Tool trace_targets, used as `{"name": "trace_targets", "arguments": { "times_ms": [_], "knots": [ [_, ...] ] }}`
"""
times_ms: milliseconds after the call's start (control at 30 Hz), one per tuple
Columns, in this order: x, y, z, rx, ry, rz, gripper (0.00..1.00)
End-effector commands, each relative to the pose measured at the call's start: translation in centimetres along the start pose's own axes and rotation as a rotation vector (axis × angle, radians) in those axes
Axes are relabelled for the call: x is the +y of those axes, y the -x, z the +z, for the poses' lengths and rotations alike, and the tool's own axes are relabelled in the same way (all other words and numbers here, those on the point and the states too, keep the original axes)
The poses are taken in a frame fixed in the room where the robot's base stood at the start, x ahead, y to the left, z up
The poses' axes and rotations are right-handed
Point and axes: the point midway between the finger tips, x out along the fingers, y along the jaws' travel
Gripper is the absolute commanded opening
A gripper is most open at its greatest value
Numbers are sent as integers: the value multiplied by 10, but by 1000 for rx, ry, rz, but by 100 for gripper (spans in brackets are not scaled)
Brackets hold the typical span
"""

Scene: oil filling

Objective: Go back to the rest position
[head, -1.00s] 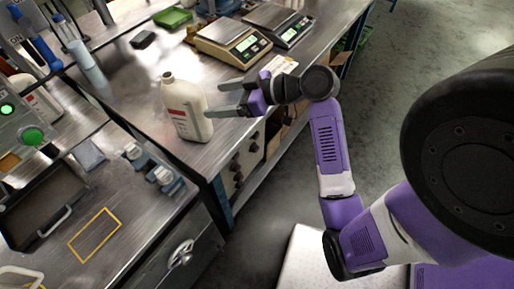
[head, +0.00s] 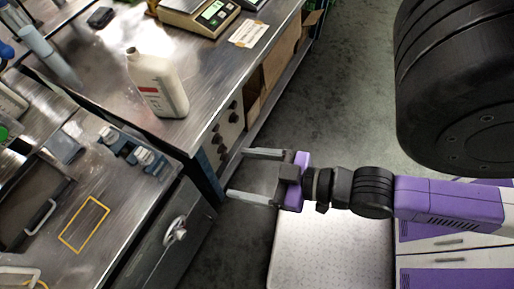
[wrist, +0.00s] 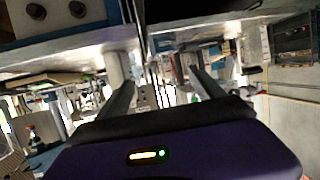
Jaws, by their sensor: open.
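My gripper (head: 240,174) is open and empty in the head view. It hangs over the floor, to the right of the bench's front edge, with its fingers pointing left. In the wrist view my gripper (wrist: 162,95) shows two spread fingers with nothing between them. A white bottle with a red and white label (head: 157,84) stands upright on the metal bench in the head view. It is up and left of my gripper and clearly apart from it.
The metal bench (head: 195,128) with knobs on its front side lies left of my gripper. Scales (head: 200,14) stand at the back. A cabinet with a round handle (head: 174,230) is at lower left. Open floor (head: 330,115) lies beyond my arm.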

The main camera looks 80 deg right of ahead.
Motion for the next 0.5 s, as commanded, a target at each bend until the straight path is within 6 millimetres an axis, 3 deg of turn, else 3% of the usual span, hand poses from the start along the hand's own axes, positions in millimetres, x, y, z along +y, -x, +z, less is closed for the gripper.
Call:
{"name": "trace_targets", "arguments": {
  "times_ms": [100, 200, 500],
  "knots": [
    [-15, 24, -10, 34, 14, -55, 78],
    [-21, 34, -16, 53, 18, -79, 78],
    [-23, 36, -18, 61, 18, -85, 78]
  ]
}}
